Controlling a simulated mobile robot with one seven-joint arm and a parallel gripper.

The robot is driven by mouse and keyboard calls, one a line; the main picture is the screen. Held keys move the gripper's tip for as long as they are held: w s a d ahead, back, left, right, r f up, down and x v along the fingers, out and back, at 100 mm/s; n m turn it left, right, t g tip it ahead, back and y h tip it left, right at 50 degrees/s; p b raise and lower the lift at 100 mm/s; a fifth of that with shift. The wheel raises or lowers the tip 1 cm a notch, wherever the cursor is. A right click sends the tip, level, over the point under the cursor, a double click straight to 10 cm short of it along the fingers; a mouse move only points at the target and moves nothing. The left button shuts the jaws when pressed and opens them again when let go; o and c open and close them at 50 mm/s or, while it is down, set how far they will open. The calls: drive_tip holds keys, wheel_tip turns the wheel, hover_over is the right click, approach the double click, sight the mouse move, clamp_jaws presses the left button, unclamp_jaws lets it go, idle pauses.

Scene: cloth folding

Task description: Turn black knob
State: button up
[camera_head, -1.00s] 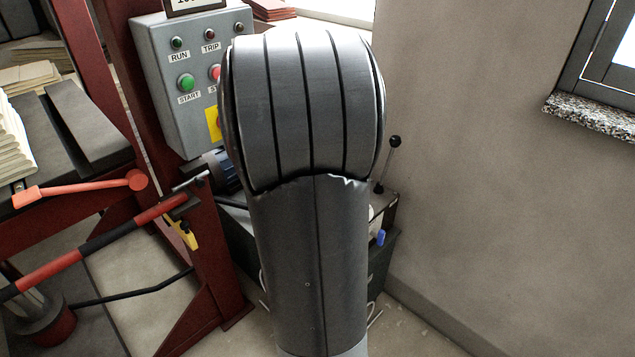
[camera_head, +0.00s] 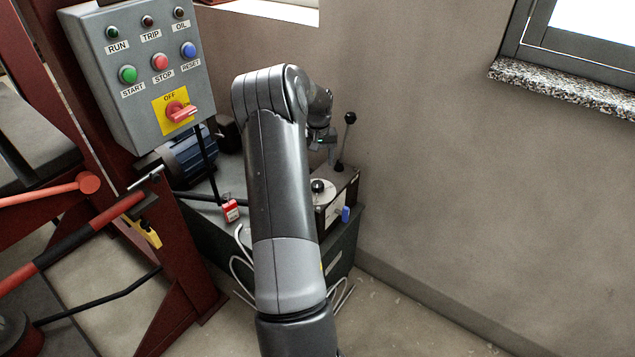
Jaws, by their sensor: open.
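A round black knob (camera_head: 319,186) sits on a pale round plate on top of a dark box (camera_head: 345,190) at the picture's middle, just right of my arm. A second black ball (camera_head: 350,117) tops a thin upright lever at the back of the box. My gripper (camera_head: 328,150) is small and partly hidden behind my arm. It is above the box, behind the knob in the picture and left of the lever, apparently apart from both. It is open, with nothing seen between its fingers.
A grey control panel (camera_head: 140,75) with buttons and a red switch (camera_head: 180,111) stands at the left. A blue motor (camera_head: 190,155) and a red tag (camera_head: 230,209) are left of my arm. A blue tab (camera_head: 346,214) is on the box front. The wall (camera_head: 440,180) is right of the lever.

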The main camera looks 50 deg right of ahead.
sight(318, 184)
wheel_tip(318, 184, down, 10)
drive_tip(key=shift+r, duration=0.1)
idle(0.4)
drive_tip(key=c, duration=1)
